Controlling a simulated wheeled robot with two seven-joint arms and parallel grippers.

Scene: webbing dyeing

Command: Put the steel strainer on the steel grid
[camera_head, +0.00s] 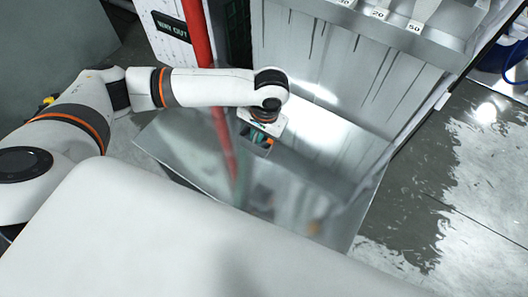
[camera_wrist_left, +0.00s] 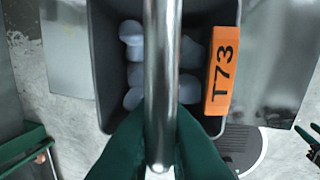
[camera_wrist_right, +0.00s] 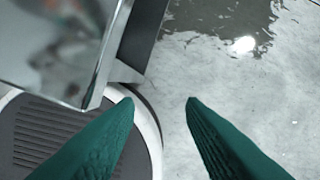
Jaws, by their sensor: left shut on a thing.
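My left gripper (camera_wrist_left: 160,150) has its green fingers shut on a polished steel bar (camera_wrist_left: 162,70). The bar runs above a dark grey open box (camera_wrist_left: 108,60) with pale rounded shapes inside and an orange T73 tag (camera_wrist_left: 221,80) on its side. This may be the steel strainer; I cannot tell for sure. In the head view the box (camera_head: 262,149) shows small below my left wrist, over the steel surface; whether it touches is unclear. My right gripper (camera_wrist_right: 162,100) is open and empty above the floor. I cannot make out the steel grid.
A shiny steel table (camera_head: 185,140) lies below my left arm, with an upright steel panel (camera_head: 345,60) behind it. A red post (camera_head: 196,35) stands by the table. The wet concrete floor (camera_head: 440,210) at right is open. A blue tub (camera_head: 495,62) stands at far right.

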